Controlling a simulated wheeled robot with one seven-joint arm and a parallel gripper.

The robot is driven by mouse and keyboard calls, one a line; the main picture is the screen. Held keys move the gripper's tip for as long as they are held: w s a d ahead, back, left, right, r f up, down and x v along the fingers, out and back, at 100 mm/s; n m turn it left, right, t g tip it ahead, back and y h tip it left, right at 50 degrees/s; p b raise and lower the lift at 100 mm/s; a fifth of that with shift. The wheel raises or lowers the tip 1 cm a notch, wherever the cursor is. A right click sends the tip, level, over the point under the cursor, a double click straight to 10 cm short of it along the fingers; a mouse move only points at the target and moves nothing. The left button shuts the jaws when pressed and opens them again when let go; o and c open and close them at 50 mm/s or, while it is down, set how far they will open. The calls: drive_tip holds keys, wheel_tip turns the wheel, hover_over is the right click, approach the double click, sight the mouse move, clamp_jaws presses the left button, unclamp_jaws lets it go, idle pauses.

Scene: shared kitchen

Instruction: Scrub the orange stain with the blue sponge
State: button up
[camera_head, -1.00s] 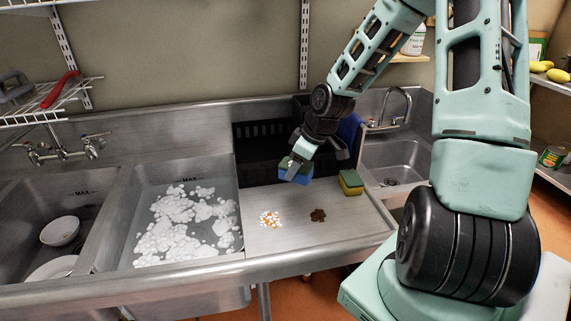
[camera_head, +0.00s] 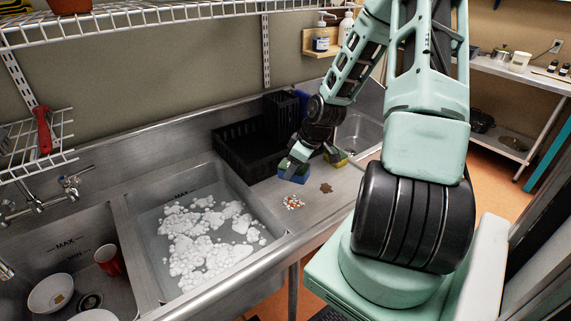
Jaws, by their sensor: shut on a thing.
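The blue sponge (camera_head: 293,172), with a green top, is held in my gripper (camera_head: 297,160), which is shut on it. The gripper and sponge are over the steel drainboard near its back, beside the black crate. The orange stain (camera_head: 293,202), mixed with white bits, lies on the drainboard just in front of the sponge, apart from it in the picture. Whether the sponge touches the steel I cannot tell.
A brown stain (camera_head: 326,188) lies right of the orange one. A yellow sponge (camera_head: 340,158) is partly hidden behind my gripper. A black crate (camera_head: 235,151) stands at the back. A foamy basin (camera_head: 205,245) lies left. A wire shelf (camera_head: 150,14) hangs above.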

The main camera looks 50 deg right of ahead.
drive_tip(key=shift+s+a+f, duration=0.1)
drive_tip(key=shift+s+a, duration=0.05)
wheel_tip(320, 180, down, 6)
drive_tip(key=b, duration=0.6)
drive_tip(key=shift+b, duration=0.35)
